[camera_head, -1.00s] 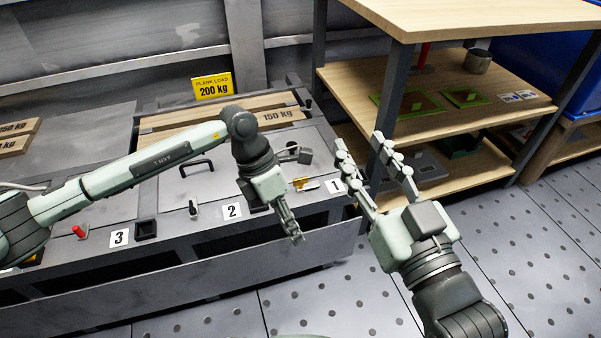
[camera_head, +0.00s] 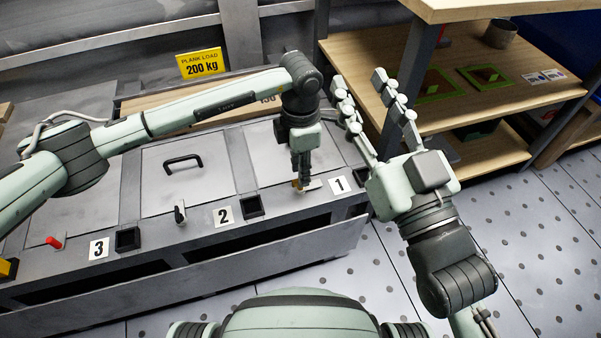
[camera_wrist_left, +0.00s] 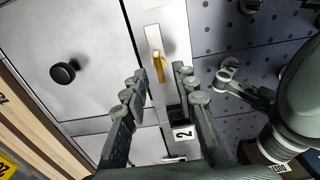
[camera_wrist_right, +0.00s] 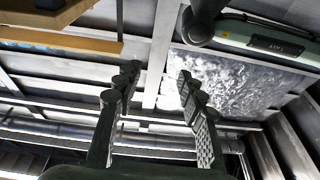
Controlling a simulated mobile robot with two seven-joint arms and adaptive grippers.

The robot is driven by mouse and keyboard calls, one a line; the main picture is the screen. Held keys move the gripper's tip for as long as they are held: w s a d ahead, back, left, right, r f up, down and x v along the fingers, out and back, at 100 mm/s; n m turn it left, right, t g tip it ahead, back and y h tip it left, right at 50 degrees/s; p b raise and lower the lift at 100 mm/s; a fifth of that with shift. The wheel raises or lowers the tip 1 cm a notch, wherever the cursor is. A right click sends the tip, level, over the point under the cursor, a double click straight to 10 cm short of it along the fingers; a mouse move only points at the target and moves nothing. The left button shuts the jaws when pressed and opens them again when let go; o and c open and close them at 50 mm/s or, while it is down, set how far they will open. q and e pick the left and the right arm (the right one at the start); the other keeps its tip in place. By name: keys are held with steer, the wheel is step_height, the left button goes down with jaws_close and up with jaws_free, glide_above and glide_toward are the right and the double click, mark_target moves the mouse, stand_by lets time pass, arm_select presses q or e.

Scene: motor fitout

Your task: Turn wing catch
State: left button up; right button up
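A yellow wing catch (camera_head: 296,184) sits on a pale plate on the bench's front strip, left of the label 1 (camera_head: 339,184). My left gripper (camera_head: 304,181) points down over it and partly hides it. In the left wrist view the yellow catch (camera_wrist_left: 159,67) stands on its pale plate, ahead of and between the fingertips, apart from both. The left gripper (camera_wrist_left: 161,76) is open and empty. My right gripper (camera_head: 360,83) is open and empty, raised to the right of the bench. The right wrist view shows its spread fingers (camera_wrist_right: 157,75) against the ceiling.
A black catch (camera_head: 180,213) is by label 2 (camera_head: 223,216), a red catch (camera_head: 54,242) by label 3 (camera_head: 99,249). Black square sockets (camera_head: 127,240) lie between. A black handle (camera_head: 182,162) rises from a lid. A wooden shelf unit (camera_head: 520,107) stands at right, close to my right gripper.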

arm_select(q)
steer(key=shift+f, duration=1.15)
arm_select(e)
steer(key=shift+s+a+r+t, duration=0.1)
steer(key=shift+s+r+t, duration=0.2)
steer(key=shift+r, duration=0.35)
arm_select(q)
steer(key=shift+c, duration=0.2)
jaws_close()
arm_select(e)
steer(key=shift+w, duration=0.1)
